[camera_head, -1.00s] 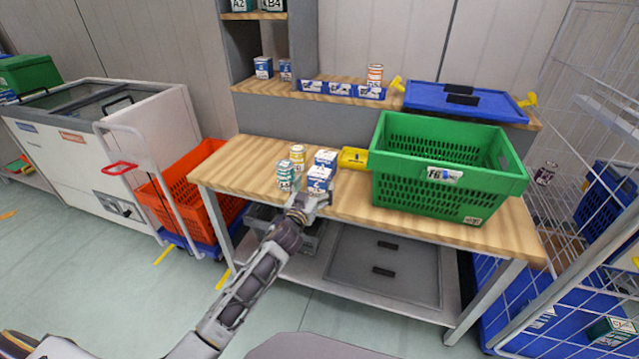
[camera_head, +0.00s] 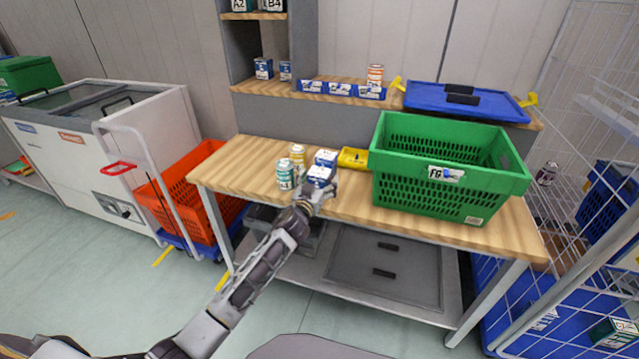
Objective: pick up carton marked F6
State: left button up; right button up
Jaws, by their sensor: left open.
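Two blue-and-white cartons stand on the wooden table (camera_head: 232,163): a front carton (camera_head: 318,174) and a back carton (camera_head: 327,158) right behind it. Their printed marks are too small to read, so I cannot tell which is F6. My left gripper (camera_head: 321,187) is open at the near side of the front carton and hides its lower part. I cannot tell whether the fingers touch it. The green crate (camera_head: 415,190) on the right of the table bears a label that looks like F6. My right gripper is out of view.
A green-and-white can (camera_head: 285,175) and a yellow can (camera_head: 298,157) stand close left of the cartons. A small yellow tray (camera_head: 353,157) lies behind right. An orange crate (camera_head: 175,205) on a trolley is left of the table. The table's left end is clear.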

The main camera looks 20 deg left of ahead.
aim_at(319, 171)
pick_arm(q)
jog(key=c, duration=1.3)
jog(key=shift+r, duration=0.15)
jog(key=shift+r, duration=0.45)
notch_tip(319, 171, up, 6)
jog(key=shift+f+p, duration=0.1)
jog(key=shift+p, duration=1.1)
jog(key=shift+r+p, duration=0.4)
jog(key=shift+r, duration=1.15)
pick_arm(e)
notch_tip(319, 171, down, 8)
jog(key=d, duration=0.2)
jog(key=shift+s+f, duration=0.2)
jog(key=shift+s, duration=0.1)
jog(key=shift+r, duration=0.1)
